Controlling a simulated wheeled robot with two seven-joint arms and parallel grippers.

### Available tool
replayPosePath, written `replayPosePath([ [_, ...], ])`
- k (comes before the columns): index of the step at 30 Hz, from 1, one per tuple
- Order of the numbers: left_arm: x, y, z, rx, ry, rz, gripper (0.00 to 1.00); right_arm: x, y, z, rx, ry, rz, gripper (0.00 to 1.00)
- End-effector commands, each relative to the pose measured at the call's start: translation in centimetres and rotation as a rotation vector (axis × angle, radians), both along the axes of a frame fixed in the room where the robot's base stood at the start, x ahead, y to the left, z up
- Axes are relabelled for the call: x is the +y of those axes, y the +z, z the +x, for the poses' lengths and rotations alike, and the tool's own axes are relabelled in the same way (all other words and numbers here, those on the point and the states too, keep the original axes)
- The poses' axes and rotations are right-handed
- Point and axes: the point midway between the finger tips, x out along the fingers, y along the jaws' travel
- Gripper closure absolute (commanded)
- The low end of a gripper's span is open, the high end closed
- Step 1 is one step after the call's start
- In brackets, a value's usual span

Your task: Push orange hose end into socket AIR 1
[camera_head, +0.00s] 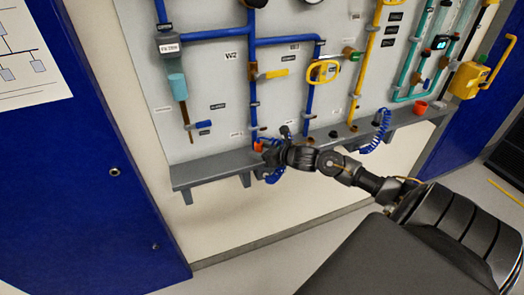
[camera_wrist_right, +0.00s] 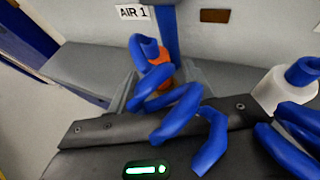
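The orange hose end (camera_wrist_right: 160,72) shows in the right wrist view behind loops of its blue coiled hose (camera_wrist_right: 176,112). In the head view, the orange end (camera_head: 258,147) is at the grey shelf, just left of my right gripper (camera_head: 268,150). The gripper's fingers lie to either side of the orange end in the wrist view; the hose hides whether they touch it. The label AIR 1 (camera_wrist_right: 131,12) is on the wall panel, left of a blue pipe (camera_wrist_right: 166,28) that comes down behind the orange end. The socket opening is not visible. My left gripper is not in view.
The grey shelf (camera_head: 215,170) runs along the panel's foot. Another blue coiled hose (camera_head: 378,132) hangs farther right, and an orange cup-like part (camera_head: 420,107) is near the shelf's right end. A white cylinder (camera_wrist_right: 272,90) stands right in the wrist view. A blue cabinet (camera_head: 85,170) is left.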

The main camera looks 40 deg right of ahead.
Motion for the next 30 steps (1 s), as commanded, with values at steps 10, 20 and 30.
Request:
replayPosePath([
  [10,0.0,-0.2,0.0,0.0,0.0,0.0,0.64,-0.1,-0.1,-0.4,0.003,-0.001,-0.002,0.48],
  [20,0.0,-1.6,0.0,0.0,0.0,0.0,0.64,-0.7,1.6,-5.3,0.005,0.004,-0.005,0.48],
  [30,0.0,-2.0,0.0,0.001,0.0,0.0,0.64,-1.3,3.3,-9.1,0.003,0.0,0.0,0.48],
])
